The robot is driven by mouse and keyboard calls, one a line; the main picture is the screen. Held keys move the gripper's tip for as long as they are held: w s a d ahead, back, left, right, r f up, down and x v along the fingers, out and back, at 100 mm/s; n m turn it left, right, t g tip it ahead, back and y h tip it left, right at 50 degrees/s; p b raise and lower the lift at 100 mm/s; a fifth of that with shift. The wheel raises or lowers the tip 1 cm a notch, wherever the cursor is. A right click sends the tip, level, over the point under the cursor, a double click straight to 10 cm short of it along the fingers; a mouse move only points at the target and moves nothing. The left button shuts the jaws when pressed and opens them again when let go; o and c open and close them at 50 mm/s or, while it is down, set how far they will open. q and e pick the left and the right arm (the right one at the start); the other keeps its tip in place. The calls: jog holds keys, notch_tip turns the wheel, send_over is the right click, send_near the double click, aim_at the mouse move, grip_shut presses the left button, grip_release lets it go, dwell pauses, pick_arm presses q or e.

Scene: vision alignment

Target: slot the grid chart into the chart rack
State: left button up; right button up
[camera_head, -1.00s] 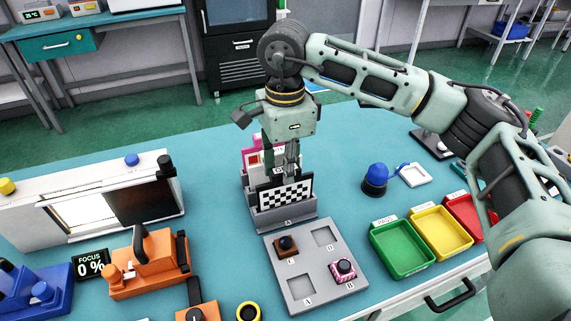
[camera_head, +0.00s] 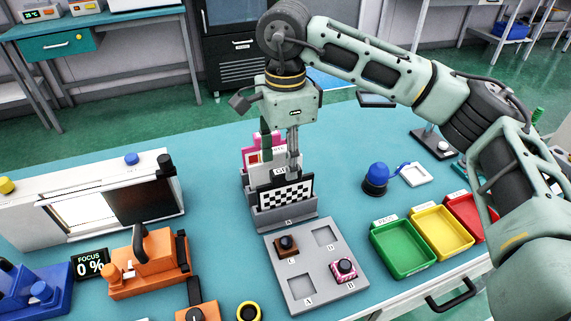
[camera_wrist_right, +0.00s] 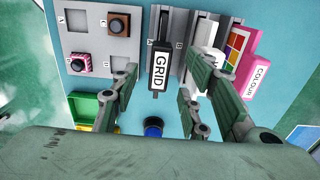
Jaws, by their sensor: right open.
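The grid chart (camera_head: 285,194), a black-framed checkerboard card, stands upright in the front slot of the grey chart rack (camera_head: 262,221). Its lower edge is hidden by the rack's front wall. In the right wrist view its black tab (camera_wrist_right: 161,65) reads GRID and lies between my finger pads. My right gripper (camera_head: 280,162) is open, pointing down just above the chart, with a finger on either side of the tab and no visible grip. A pink-framed colour chart (camera_wrist_right: 240,50) stands in the rack behind, partly hidden in the head view. My left gripper is out of view.
A grey plate (camera_head: 316,280) with lettered recesses lies in front of the rack. Green (camera_head: 402,262), yellow (camera_head: 443,244) and red trays stand right. A blue dome button (camera_head: 376,178) is right of the rack. A white lightbox (camera_head: 85,212) and orange device (camera_head: 150,270) stand left.

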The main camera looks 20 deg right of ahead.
jog(key=shift+r, duration=2.6)
